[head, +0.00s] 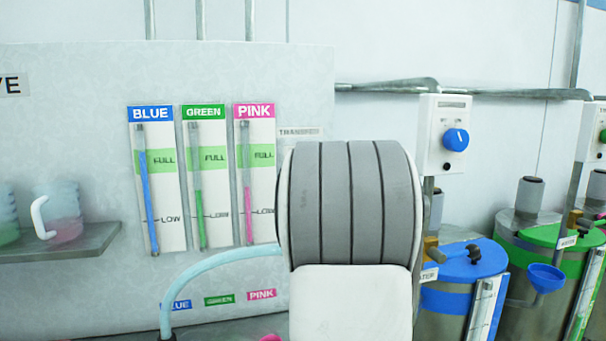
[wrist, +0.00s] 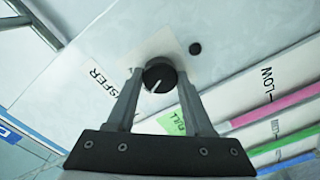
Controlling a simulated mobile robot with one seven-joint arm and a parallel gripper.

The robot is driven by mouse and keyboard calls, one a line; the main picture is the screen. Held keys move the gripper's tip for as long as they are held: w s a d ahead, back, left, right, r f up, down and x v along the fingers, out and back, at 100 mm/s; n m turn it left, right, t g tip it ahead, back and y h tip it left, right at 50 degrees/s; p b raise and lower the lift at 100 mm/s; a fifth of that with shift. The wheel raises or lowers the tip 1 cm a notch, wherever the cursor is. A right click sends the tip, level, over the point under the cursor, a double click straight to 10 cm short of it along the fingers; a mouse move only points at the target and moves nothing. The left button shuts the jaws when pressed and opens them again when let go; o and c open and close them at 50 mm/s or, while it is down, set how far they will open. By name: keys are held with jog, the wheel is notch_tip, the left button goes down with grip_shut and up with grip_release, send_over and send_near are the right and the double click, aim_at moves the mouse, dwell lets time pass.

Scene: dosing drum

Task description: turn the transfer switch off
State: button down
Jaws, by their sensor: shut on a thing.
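The transfer switch is a round black knob (wrist: 160,73) with a white pointer line, set on a pale plate on the panel. In the wrist view its line points down and slightly left. Part of the word TRANSFER (wrist: 103,84) shows beside it. My gripper (wrist: 158,77) has one finger on each side of the knob and is shut on it. In the head view my grey and white arm hides the knob and the gripper. Only the TRANSFER label (head: 299,132) shows above the arm.
Blue, green and pink level gauges (head: 153,185) are left of my arm. A pale blue hose (head: 215,262) curves below them. A box with a blue knob (head: 455,139) and a blue drum (head: 458,267) stand at right. A small black button (wrist: 195,48) is near the switch.

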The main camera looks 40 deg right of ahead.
jog(key=shift+n+b, duration=0.3)
jog(key=shift+n, duration=0.3)
jog(key=shift+c, duration=1.4)
grip_release()
jog(key=shift+a, duration=0.1)
